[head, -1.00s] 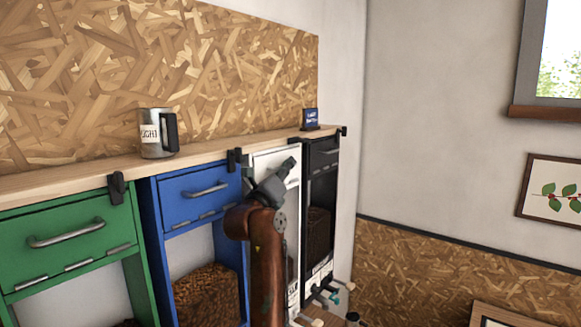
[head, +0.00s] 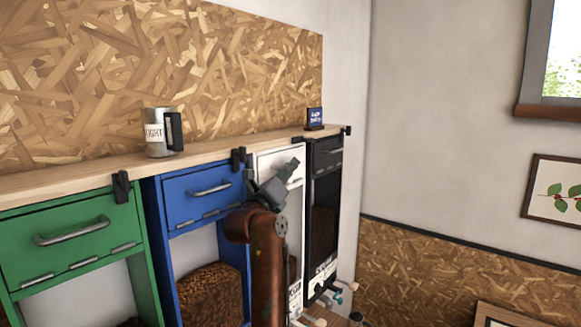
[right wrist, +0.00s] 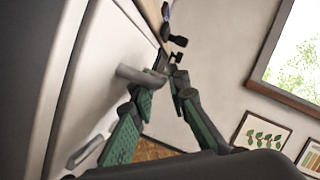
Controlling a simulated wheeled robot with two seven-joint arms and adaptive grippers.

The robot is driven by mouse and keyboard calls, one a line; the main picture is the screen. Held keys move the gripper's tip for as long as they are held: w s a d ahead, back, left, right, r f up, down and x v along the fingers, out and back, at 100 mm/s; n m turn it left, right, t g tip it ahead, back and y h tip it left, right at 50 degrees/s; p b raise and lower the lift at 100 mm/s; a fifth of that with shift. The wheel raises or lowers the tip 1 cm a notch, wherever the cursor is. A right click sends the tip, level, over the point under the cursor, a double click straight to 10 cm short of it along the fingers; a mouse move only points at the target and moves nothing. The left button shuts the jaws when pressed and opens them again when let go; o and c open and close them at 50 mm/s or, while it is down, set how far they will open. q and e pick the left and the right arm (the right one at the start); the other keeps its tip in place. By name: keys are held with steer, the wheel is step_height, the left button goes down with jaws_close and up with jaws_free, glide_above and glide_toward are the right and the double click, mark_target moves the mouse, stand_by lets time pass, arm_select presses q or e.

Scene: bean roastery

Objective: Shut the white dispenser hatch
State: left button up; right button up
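The white dispenser hatch (head: 267,163) is at the top front of the white dispenser, between the blue and black ones. It looks close to upright; my right arm covers part of it, and I cannot tell whether it sits flush. My right gripper (head: 292,165) is in front of this hatch. A grey bar handle (right wrist: 138,76) on the white front (right wrist: 105,70) lies beside the left finger; contact is unclear. My left gripper is out of view.
The blue hatch (head: 180,198), green hatch (head: 45,255) and black hatch (head: 323,158) are on the neighbouring dispensers.

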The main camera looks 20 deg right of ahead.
steer(key=v, duration=1.1)
steer(key=shift+r, duration=0.1)
